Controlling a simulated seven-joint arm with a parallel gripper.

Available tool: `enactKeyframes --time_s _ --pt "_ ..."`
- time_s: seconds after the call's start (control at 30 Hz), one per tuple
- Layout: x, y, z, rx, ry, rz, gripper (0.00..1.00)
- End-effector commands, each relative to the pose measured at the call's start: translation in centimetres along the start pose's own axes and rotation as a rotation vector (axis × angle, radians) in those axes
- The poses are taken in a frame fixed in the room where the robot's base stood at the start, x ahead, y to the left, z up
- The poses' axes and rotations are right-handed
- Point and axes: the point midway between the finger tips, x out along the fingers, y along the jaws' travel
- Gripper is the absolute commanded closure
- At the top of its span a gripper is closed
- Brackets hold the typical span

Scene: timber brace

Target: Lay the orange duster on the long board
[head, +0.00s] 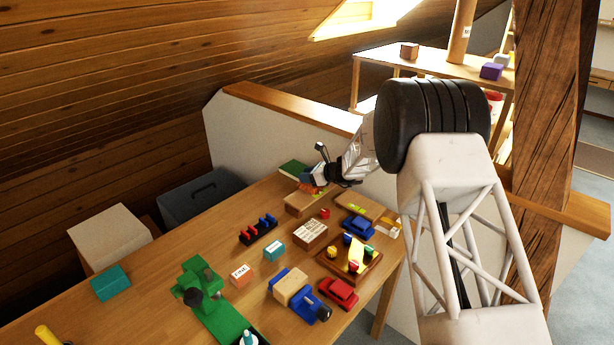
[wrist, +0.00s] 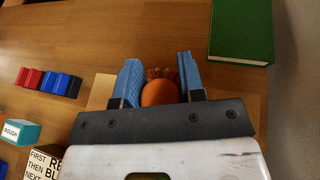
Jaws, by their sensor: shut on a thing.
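The orange duster (wrist: 159,92) sits between the two blue fingers of my gripper (wrist: 158,80) in the wrist view, with a ridged, reddish-orange far end. In the head view my gripper (head: 309,179) is over the far end of the table, and only a little orange shows at it. My gripper is shut on the duster. A pale wooden board (head: 300,207) lies just below the gripper in the head view. Its edge (wrist: 101,90) shows left of the fingers in the wrist view, the rest hidden by my gripper. I cannot tell surely whether this is the long board.
A green book (wrist: 240,30) lies by the table's far edge. Red and blue pegs in a dark rack (head: 259,229), a lettered block (head: 310,233), a blue car (head: 358,228), a red car (head: 338,292) and a green tool (head: 205,300) crowd the table. The left front of the table is clearer.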

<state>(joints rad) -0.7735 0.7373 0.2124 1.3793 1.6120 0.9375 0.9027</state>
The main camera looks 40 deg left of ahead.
Motion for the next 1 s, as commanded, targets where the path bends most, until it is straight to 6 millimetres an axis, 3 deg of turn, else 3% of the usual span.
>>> enactKeyframes --time_s 0.37,0.4,0.57,1.0 --pt "0.10 0.01 -0.24 0.001 0.000 0.000 0.88" --pt "0.12 0.01 -0.29 0.001 0.000 0.000 0.62" --pt "0.10 0.01 -0.26 0.001 0.000 0.000 0.38" --pt "-0.14 -0.01 0.04 0.000 0.000 0.000 0.38"
